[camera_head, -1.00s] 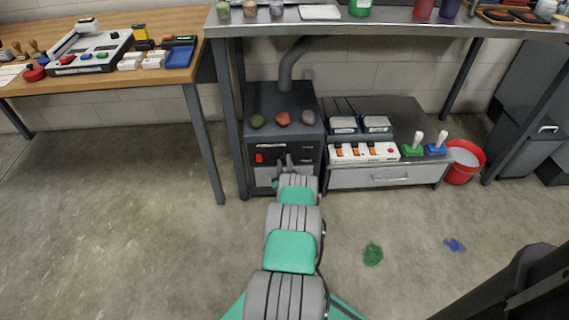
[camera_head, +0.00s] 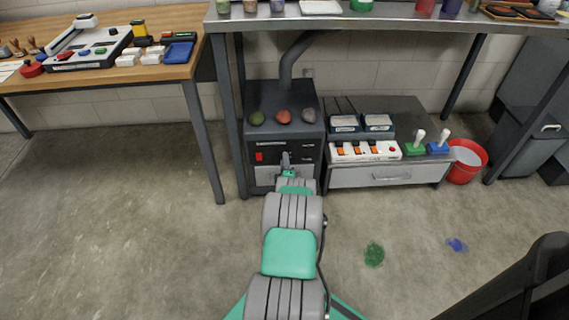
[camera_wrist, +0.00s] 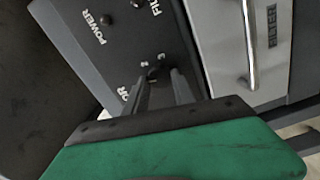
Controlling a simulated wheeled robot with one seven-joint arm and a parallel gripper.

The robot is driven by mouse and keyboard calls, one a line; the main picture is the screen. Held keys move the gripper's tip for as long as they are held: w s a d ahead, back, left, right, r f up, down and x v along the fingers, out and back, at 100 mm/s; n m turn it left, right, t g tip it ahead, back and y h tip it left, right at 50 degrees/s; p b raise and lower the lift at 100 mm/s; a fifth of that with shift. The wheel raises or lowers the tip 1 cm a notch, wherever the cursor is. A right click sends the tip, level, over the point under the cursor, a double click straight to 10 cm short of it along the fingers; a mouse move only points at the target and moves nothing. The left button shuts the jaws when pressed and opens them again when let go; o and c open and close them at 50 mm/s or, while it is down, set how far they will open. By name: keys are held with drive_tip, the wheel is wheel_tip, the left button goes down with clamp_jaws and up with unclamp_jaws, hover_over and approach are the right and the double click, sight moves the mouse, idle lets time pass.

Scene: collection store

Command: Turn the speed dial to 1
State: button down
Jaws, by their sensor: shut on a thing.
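The dark grey machine (camera_head: 285,100) stands on the floor under the steel bench, with a pipe rising from its top. Its front panel holds a red switch (camera_head: 259,157) on the left. In the wrist view a small black dial (camera_wrist: 154,73) sits on the panel, with small marks beside it and the words POWER and part of another label nearby. My gripper (camera_wrist: 160,82) reaches the panel with its two grey fingers shut on the dial. In the head view my gripper (camera_head: 286,160) covers the dial, and its setting is not readable.
Below the panel is a light drawer with a bar handle (camera_wrist: 251,45), close beside my fingers. Three coloured lumps (camera_head: 283,117) lie on the machine. To the right stand a low cabinet (camera_head: 392,173) and a red bucket (camera_head: 464,170). The floor in front is mostly clear.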

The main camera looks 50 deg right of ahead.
drive_tip(key=shift+n+b, duration=0.3)
drive_tip(key=shift+n, duration=0.7)
drive_tip(key=c, duration=1)
unclamp_jaws()
drive_tip(key=shift+c, duration=0.2)
drive_tip(key=p+v, duration=0.3)
drive_tip(key=v, duration=0.4)
drive_tip(key=shift+s+a, duration=0.25)
